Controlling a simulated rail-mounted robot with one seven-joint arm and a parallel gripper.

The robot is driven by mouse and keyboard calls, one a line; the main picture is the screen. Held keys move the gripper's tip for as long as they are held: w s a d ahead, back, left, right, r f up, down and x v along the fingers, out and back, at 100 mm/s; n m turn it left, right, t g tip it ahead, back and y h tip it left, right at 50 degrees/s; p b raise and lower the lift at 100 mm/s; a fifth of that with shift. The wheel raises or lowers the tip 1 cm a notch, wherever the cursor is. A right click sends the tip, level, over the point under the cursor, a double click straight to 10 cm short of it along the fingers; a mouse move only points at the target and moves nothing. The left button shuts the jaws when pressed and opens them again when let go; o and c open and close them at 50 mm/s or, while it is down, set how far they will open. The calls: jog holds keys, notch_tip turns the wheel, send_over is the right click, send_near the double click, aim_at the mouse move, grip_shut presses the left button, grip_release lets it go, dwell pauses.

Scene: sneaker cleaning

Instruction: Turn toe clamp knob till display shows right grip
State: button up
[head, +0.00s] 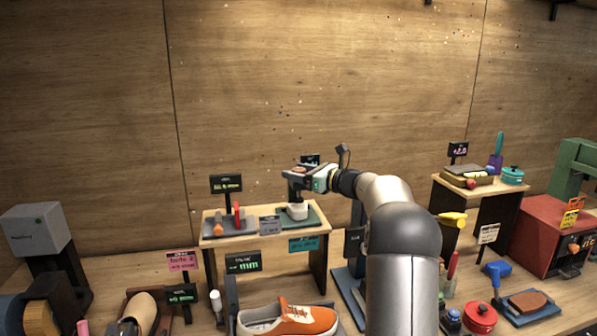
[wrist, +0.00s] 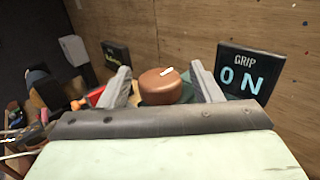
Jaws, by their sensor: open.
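A round brown knob (wrist: 158,86) with a white mark on its top shows in the wrist view. My gripper (wrist: 160,80) is open, with one grey finger on each side of the knob; I cannot tell whether they touch it. A black display (wrist: 241,72) to the right reads "GRIP 0 N". In the head view my gripper (head: 296,192) is above the right part of a small wooden stand, over a pale round object (head: 297,211) on a dark green pad. The display (head: 311,159) is mostly hidden behind my gripper there.
The stand (head: 265,238) also holds a grey pad with a red and an orange item (head: 217,229). Another black display (head: 226,184) rises behind its left side. An orange sneaker (head: 300,319) lies in front. A second stand with pots is at right.

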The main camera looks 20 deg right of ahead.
jog(key=c, duration=1)
jog(key=shift+o, duration=0.2)
jog(key=shift+f+b, duration=0.15)
jog(key=shift+b, duration=0.3)
